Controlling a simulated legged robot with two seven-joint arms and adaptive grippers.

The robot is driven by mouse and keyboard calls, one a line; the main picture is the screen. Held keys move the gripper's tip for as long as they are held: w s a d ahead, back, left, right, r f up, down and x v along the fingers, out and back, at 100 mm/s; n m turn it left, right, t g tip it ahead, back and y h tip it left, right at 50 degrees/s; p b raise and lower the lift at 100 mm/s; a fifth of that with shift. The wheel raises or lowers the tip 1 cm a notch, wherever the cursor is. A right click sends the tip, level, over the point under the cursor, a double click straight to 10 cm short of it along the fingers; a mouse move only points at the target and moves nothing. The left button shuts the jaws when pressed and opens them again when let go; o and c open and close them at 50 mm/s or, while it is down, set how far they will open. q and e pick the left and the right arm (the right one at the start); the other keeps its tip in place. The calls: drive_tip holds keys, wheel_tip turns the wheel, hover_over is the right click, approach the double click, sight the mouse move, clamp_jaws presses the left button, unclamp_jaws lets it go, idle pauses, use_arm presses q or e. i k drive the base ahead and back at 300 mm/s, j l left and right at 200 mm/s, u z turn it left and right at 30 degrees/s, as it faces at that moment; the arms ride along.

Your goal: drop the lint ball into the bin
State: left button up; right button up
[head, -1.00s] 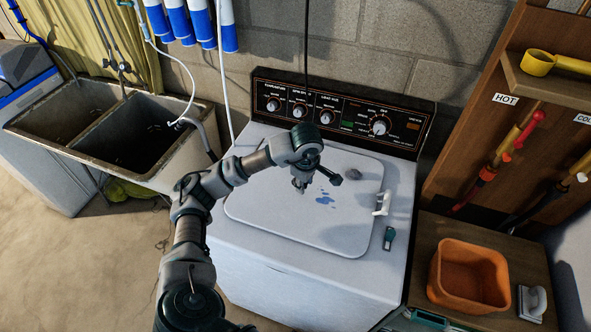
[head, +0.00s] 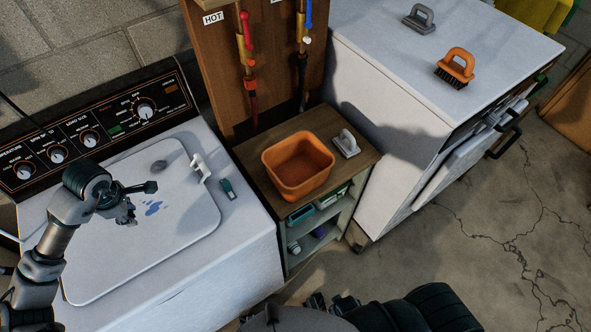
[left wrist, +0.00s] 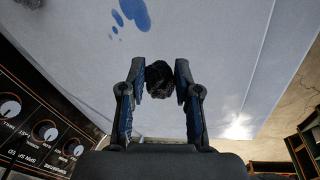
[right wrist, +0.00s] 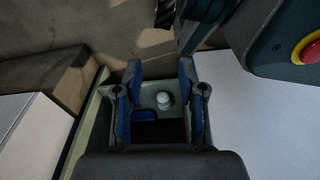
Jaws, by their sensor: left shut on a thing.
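My left gripper (head: 128,207) is above the white washer lid in the head view. In the left wrist view, its fingers (left wrist: 160,82) are shut on a dark, fuzzy lint ball (left wrist: 159,80). In the head view I cannot make out the held ball clearly. The orange bin (head: 271,168) stands open on the small cabinet right of the washer, apart from my left gripper. My right gripper (head: 332,302) is low at the bottom of the head view. Its fingers (right wrist: 161,72) are spread and empty in the right wrist view.
A grey lump (head: 158,167), a white lid handle (head: 201,167) and a small teal item (head: 228,189) are on the washer. A grey-white brush (head: 346,143) lies beside the bin. A white appliance (head: 400,75) carries two handled brushes at right.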

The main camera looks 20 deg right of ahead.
sight(291, 183)
drive_tip(key=l+z, duration=0.15)
drive_tip(key=l, duration=0.35)
drive_tip(key=i+l+z, duration=0.15)
drive_tip(key=l, duration=0.3)
drive_tip(key=i+l+z, duration=0.15)
drive_tip(key=l, duration=0.3)
